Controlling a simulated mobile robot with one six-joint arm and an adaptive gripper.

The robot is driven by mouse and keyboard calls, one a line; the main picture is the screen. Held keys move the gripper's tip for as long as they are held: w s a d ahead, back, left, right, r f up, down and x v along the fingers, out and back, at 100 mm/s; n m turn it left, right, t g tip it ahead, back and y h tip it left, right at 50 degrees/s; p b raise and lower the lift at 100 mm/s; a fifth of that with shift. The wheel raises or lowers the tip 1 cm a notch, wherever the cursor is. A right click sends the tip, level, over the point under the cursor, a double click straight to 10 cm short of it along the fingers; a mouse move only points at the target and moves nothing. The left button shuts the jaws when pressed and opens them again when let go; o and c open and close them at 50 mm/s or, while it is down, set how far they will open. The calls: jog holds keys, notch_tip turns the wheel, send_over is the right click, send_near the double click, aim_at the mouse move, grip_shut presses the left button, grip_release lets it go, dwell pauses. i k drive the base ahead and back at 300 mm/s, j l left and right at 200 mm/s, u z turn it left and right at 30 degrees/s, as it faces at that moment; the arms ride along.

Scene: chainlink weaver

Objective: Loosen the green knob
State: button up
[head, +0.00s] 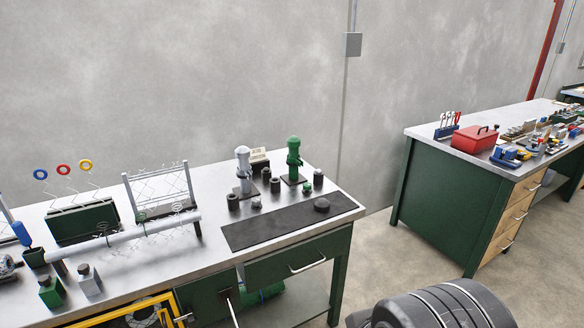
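A green upright fixture (293,160) stands on a dark base plate near the back right of the near workbench. A small green-topped piece (307,188) sits on the bench just in front of it. I cannot tell which green part is the knob, as these parts are small. A similar grey-white fixture (243,171) stands to the left. My gripper is not in view.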

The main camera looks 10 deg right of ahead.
aim_at(307, 187)
jog(key=i+l, duration=0.25)
jog(key=i, duration=0.25)
jog(key=i+l, duration=0.25)
jog(key=i, duration=0.3)
jog(key=i+l+z, duration=0.1)
jog(key=i+l, duration=0.15)
jog(key=i, duration=0.25)
